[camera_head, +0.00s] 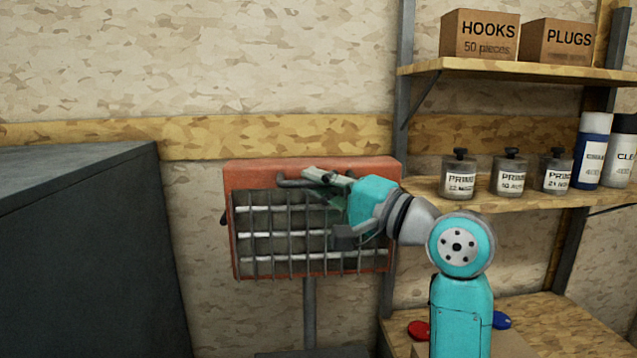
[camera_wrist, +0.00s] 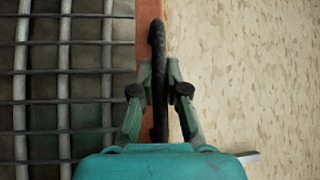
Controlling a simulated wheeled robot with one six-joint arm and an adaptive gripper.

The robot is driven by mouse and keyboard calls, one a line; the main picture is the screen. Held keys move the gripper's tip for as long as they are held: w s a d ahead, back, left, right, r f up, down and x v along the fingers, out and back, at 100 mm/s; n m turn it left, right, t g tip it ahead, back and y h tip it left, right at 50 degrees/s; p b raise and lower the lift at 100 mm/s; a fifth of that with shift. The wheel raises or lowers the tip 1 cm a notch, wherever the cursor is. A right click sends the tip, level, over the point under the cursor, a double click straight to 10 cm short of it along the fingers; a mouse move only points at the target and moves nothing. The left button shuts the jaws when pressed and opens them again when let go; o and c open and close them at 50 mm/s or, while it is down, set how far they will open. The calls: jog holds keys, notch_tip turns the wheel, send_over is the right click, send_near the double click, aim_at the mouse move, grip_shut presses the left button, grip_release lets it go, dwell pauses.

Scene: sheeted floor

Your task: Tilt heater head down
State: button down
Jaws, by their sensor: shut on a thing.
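The heater head (camera_head: 310,170) is a red-orange box with a dark wire grille and pale bars, on a grey post (camera_head: 309,312) in the head view. Its face looks close to upright. A dark handle (camera_head: 290,183) runs along the top of its front. My gripper (camera_head: 322,178) is at this handle, reaching in from the right. In the wrist view the handle (camera_wrist: 158,40) passes between the two fingers of my gripper (camera_wrist: 160,92), which are closed on it. The grille (camera_wrist: 65,90) fills the left of that view. My gripper hides part of the grille's right side.
A grey cabinet (camera_head: 80,240) stands at the left. Wooden shelves (camera_head: 510,70) at the right hold boxes (camera_head: 480,35), jars (camera_head: 458,178) and spray cans (camera_head: 592,150), close to my arm. The wall is right behind the heater.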

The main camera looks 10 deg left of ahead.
jog(key=s+d+f+n+y, duration=0.1)
jog(key=s+f+n+y, duration=0.2)
jog(key=f, duration=0.8)
jog(key=shift+s+n+y, duration=0.3)
jog(key=shift+s+n, duration=0.3)
jog(key=shift+n, duration=0.1)
jog(key=c, duration=1.2)
grip_release()
jog(key=v, duration=1.2)
